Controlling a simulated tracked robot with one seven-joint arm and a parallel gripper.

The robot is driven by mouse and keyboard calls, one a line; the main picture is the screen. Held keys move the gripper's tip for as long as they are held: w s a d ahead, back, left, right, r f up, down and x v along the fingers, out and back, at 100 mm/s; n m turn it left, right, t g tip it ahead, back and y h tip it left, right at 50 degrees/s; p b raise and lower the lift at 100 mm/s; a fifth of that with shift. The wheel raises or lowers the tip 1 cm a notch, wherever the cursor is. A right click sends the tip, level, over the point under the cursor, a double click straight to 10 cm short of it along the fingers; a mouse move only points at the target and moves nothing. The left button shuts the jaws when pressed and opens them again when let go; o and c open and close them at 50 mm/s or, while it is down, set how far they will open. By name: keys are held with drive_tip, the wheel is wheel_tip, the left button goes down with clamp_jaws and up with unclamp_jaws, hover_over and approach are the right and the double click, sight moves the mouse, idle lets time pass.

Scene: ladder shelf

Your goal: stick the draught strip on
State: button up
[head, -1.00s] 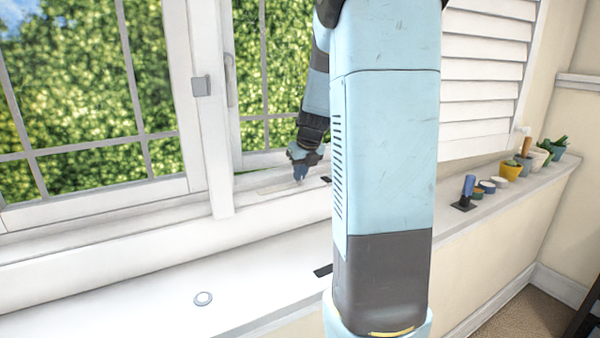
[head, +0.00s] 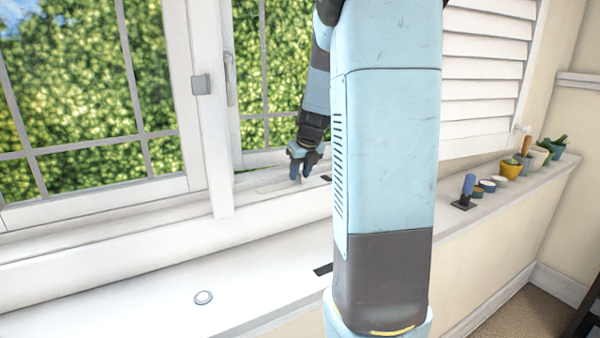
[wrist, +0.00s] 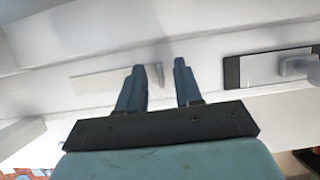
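A pale, flat strip (wrist: 105,80), which looks like the draught strip, lies along the white window frame in the wrist view, left of and partly behind my left finger. A small grey upright piece (wrist: 160,75) shows at its right end, between my fingers. In the head view a pale strip (head: 272,186) lies on the frame's ledge beside my gripper (head: 301,178). My gripper also shows in the wrist view (wrist: 159,66), its two blue-grey fingers apart with a gap between them. I cannot tell whether the fingertips touch the strip.
A black-edged plate (wrist: 232,72) with a pale fitting lies right of my gripper. A round white disc (head: 203,298) sits on the sill (head: 130,292). A blue-handled tool (head: 468,186) on a black base and several pots (head: 511,168) stand on the right. My arm hides the sill's middle.

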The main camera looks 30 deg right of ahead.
drive_tip(key=v, duration=1.3)
drive_tip(key=shift+r, duration=0.25)
drive_tip(key=shift+s, duration=0.1)
drive_tip(key=s+a+f+m, duration=0.1)
drive_tip(key=s+a+m, duration=0.5)
drive_tip(key=m, duration=0.6)
drive_tip(key=s+a+f+m, duration=0.1)
drive_tip(key=s+a+m, duration=0.5)
drive_tip(key=s+m, duration=0.3)
drive_tip(key=s+a+f+m+t, duration=0.1)
drive_tip(key=s+a+m, duration=0.5)
drive_tip(key=m, duration=0.8)
drive_tip(key=shift+s+a+f+m, duration=0.4)
drive_tip(key=shift+s+f, duration=0.1)
drive_tip(key=shift+s, duration=0.25)
drive_tip(key=shift+c, duration=0.4)
